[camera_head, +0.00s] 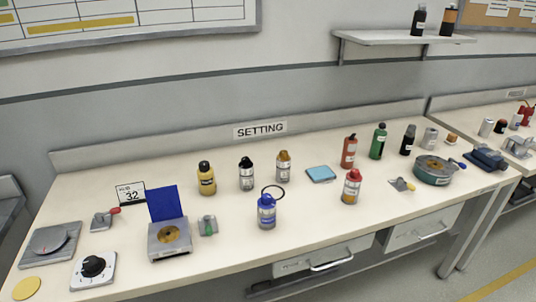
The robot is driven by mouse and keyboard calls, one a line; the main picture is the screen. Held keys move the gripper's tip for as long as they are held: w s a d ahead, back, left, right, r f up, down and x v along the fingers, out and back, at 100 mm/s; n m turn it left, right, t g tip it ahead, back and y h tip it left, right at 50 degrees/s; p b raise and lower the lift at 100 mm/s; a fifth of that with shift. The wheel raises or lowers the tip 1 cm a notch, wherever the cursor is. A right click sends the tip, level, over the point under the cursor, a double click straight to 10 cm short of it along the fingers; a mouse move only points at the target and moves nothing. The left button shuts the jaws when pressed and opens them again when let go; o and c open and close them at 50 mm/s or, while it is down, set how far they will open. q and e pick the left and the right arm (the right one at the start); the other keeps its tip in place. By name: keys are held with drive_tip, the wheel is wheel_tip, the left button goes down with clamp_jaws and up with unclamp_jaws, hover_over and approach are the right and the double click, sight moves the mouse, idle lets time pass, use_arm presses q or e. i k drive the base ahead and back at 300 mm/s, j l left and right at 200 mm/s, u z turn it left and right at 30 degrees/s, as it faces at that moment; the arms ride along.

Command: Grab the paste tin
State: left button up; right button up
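No item is clearly marked as the paste tin, and the labels are too small to read. Low round things on the bench (330,215) include a flat yellow disc (27,288) at the front left corner. A wide dark green round body with a brass-coloured top (436,170) stands at the right. A small tan-topped piece (452,138) sits behind it. I cannot tell whether any of these is the paste tin. Neither of my grippers is in view.
Several bottles stand about, among them a blue one with a ring (267,211), a yellow one (206,179) and a red-capped one (351,187). A box with a raised blue lid (168,238) and a dial unit (93,269) are at left. The front middle is clear.

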sight(266, 218)
drive_tip(key=i+l+u, duration=0.2)
drive_tip(key=l, duration=0.4)
drive_tip(key=i+l+u, duration=0.1)
drive_tip(key=l+u, duration=0.15)
drive_tip(key=l, duration=0.4)
drive_tip(key=l+u, duration=0.2)
drive_tip(key=l, duration=0.45)
